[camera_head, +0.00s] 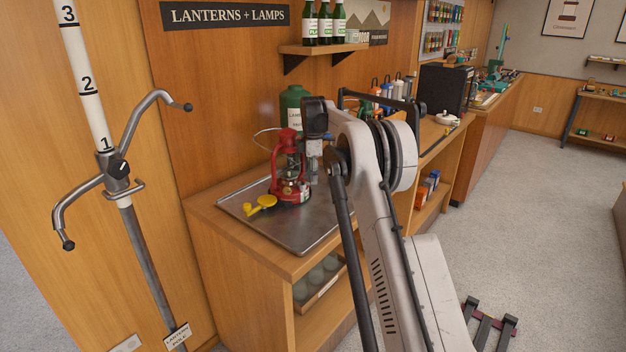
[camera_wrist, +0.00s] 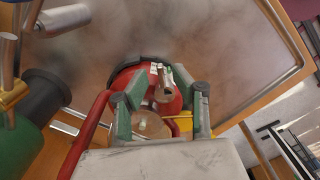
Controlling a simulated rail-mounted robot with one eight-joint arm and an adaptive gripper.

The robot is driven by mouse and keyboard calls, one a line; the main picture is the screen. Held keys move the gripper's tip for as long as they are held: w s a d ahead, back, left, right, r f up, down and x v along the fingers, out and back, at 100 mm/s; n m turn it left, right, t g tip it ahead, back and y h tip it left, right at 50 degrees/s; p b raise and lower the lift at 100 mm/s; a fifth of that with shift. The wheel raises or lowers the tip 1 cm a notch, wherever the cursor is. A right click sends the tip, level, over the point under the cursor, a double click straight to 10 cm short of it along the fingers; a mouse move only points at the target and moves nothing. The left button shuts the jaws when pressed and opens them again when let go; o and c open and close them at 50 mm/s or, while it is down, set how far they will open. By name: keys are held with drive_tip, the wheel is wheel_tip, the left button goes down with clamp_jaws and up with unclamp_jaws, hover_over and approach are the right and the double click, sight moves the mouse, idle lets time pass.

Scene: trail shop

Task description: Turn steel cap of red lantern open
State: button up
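The red lantern (camera_head: 290,167) stands upright on the metal tray (camera_head: 318,232) on the wooden counter. In the wrist view its red base (camera_wrist: 124,76) shows beyond my fingers. A small steel part (camera_wrist: 163,93), which looks like the cap, sits on the red base between my fingertips. My gripper (camera_wrist: 161,95) has its two green-grey fingers spread apart, one on each side of this part, with gaps visible. I cannot tell whether either finger touches it. In the head view my gripper is at the lantern's right side, mostly hidden by my arm.
A yellow funnel (camera_head: 261,205) lies on the tray left of the lantern. A large green container (camera_head: 293,103) stands behind it. A shelf with bottles (camera_head: 325,48) hangs above. A measuring pole (camera_head: 117,170) with hooked arms stands at left.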

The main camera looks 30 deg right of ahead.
wheel_tip(320, 180, up, 11)
idle(0.4)
drive_tip(key=shift+f, duration=0.1)
drive_tip(key=s+a+r+m+t, duration=0.2)
drive_tip(key=s+a+r+m, duration=0.1)
drive_tip(key=s+a+r, duration=0.55)
drive_tip(key=s+a+r+m+t, duration=0.1)
drive_tip(key=s+a+r+m, duration=0.15)
drive_tip(key=s, duration=0.45)
drive_tip(key=s+a+r+m+t, duration=0.1)
drive_tip(key=s+a+r+m, duration=0.1)
drive_tip(key=s+a, duration=0.35)
drive_tip(key=s+a+f+m+t, duration=0.1)
drive_tip(key=s+f, duration=0.4)
drive_tip(key=s, duration=0.5)
drive_tip(key=s+a+f+m+t, duration=0.1)
drive_tip(key=s+a+f+m, duration=0.2)
drive_tip(key=s, duration=0.7)
drive_tip(key=s+a+f+m+t, duration=0.1)
drive_tip(key=s+a+f+m, duration=0.1)
drive_tip(key=s+f, duration=0.5)
drive_tip(key=s+a, duration=0.1)
drive_tip(key=s, duration=0.2)
drive_tip(key=shift+f, duration=0.3)
